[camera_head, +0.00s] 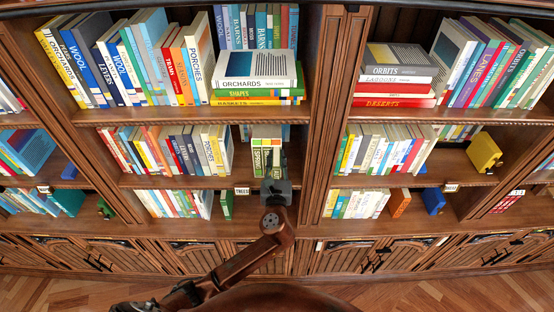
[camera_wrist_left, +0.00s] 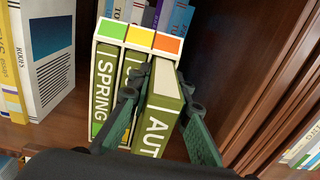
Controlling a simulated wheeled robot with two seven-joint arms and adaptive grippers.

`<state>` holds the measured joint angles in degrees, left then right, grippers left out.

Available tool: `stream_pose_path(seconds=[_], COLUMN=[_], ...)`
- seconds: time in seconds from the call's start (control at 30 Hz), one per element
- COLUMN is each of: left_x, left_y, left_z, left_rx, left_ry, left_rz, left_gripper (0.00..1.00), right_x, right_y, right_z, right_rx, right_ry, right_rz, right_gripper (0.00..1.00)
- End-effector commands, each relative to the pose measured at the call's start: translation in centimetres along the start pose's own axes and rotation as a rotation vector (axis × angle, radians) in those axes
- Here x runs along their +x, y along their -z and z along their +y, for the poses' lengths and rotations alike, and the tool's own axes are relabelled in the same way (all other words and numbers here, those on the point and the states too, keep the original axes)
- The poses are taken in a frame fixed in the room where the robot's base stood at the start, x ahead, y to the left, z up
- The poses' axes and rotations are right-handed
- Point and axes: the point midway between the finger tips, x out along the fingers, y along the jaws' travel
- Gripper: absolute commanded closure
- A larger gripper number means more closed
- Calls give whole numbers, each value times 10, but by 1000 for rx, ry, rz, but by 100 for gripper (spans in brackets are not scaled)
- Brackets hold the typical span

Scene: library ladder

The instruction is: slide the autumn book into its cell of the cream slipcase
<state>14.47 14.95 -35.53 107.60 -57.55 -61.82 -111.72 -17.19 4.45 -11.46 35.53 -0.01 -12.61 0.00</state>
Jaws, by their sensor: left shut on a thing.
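The cream slipcase (camera_wrist_left: 127,44) stands upright on a shelf, with green, yellow and orange labels along its top front edge. It also shows in the head view (camera_head: 267,148). A green SPRING book (camera_wrist_left: 102,88) fills its left cell, and another green book (camera_wrist_left: 133,68) is in the middle cell, partly hidden by a finger. The green autumn book (camera_wrist_left: 160,117), lettered AUT, is upright below the orange label and juts out towards me. How far its hidden end reaches into the right cell I cannot tell. My left gripper (camera_wrist_left: 164,96) is shut on it, a finger along each side. The right gripper is out of view.
Several books (camera_wrist_left: 155,14) stand behind the slipcase. A white book (camera_wrist_left: 47,60) stands to its left across a gap. A wooden upright (camera_wrist_left: 262,60) rises to its right. In the head view, a row of books (camera_head: 170,150) fills the same shelf further left.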

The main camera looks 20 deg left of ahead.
Motion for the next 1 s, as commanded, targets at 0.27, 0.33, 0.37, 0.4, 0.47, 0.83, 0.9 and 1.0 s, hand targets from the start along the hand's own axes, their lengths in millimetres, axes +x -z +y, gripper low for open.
stream_pose_path(seconds=[0.27, 0.33, 0.37, 0.4, 0.47, 0.83, 0.9, 1.0], left_x=[6, 6, 6, 6, 6, 4, 0, -12], left_y=[-1, 0, 0, 0, 0, 1, 1, 2], left_z=[1, 1, 1, 1, 1, 1, 1, 1], left_rx=[0, 0, 0, 0, 0, 0, 0, 0], left_ry=[-2, -2, -2, -2, -2, -1, -1, 0], left_rz=[-1, -1, 0, 0, 0, 3, 2, 4], left_gripper=[78, 73, 71, 68, 64, 61, 61, 61], right_x=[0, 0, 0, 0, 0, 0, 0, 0], right_y=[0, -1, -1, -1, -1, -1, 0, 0], right_z=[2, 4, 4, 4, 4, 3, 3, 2], right_rx=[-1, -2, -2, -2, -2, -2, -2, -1], right_ry=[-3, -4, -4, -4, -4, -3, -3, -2], right_rz=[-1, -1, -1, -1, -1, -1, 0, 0], right_gripper=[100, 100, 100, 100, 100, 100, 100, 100])
